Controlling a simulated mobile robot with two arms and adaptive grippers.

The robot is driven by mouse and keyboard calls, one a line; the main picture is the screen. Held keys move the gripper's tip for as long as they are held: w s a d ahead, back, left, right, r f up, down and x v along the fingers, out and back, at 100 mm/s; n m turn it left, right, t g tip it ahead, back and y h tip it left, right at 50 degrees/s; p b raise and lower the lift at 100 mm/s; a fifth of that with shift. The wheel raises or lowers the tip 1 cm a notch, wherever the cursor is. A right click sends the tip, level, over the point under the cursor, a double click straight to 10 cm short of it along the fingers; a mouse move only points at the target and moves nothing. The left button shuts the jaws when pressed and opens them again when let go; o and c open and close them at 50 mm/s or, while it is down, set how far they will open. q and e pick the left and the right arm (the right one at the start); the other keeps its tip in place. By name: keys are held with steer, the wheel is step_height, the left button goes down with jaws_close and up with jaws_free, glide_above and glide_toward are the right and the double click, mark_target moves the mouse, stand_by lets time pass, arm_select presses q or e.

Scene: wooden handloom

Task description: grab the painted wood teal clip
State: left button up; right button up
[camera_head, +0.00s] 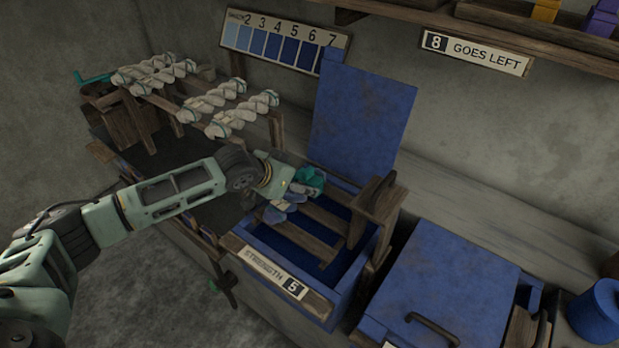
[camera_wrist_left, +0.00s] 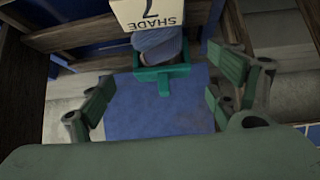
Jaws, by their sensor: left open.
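A tag reading SHADE 7 (camera_wrist_left: 160,14) appears upside down above the yarn. My left gripper (camera_wrist_left: 165,88) is open, with one finger on each side of the clip and a gap on both sides. In the head view the left gripper (camera_head: 294,188) is over the open blue vat, beside a teal patch (camera_head: 309,177) that seems to be the clip. My right gripper is not in view.
The blue vat has a STRENGTH 5 label (camera_head: 273,272) and a raised lid (camera_head: 361,118). A wooden block (camera_head: 376,212) stands at its right edge. A closed blue vat (camera_head: 447,280) is to the right. White skeins (camera_head: 213,100) hang on a rack behind my arm.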

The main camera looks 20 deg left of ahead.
mark_target(304, 180)
arm_select(q)
steer(key=shift+w+d+f, duration=0.2)
steer(key=shift+w+f, duration=0.05)
steer(key=shift+w, duration=0.2)
steer(key=shift+w+d+f, duration=0.15)
steer(key=shift+w+f, duration=0.1)
steer(key=shift+w, duration=0.15)
steer(key=shift+x, duration=1.15)
steer(key=shift+w+f, duration=0.35)
steer(key=shift+c, duration=0.5)
steer(key=c, duration=1.1)
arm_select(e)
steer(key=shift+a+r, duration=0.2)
